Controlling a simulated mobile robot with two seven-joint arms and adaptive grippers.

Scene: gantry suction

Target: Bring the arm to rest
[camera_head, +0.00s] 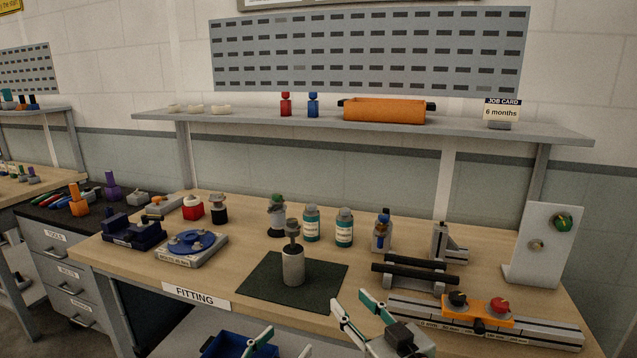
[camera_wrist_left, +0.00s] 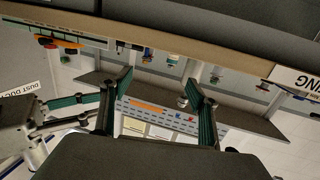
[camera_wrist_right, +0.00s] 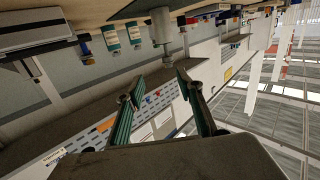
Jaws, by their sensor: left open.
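My left gripper (camera_head: 285,344) shows at the bottom edge of the head view, in front of the bench and mostly cut off. In the left wrist view its two green fingers (camera_wrist_left: 160,80) stand apart with nothing between them. My right gripper (camera_head: 352,300) is further right, at the bench's front edge. In the right wrist view its fingers (camera_wrist_right: 154,88) are also apart and empty. A grey cylinder with a knobbed top (camera_head: 293,265) stands upright on the dark green mat (camera_head: 257,282), clear of both grippers.
The bench (camera_head: 125,266) holds a blue turntable fixture (camera_head: 192,243), two teal-labelled bottles (camera_head: 312,224), black bars on a stand (camera_head: 408,277) and a rail with an orange block (camera_head: 478,311). A blue bin (camera_head: 236,345) sits below. A shelf (camera_head: 220,120) runs behind.

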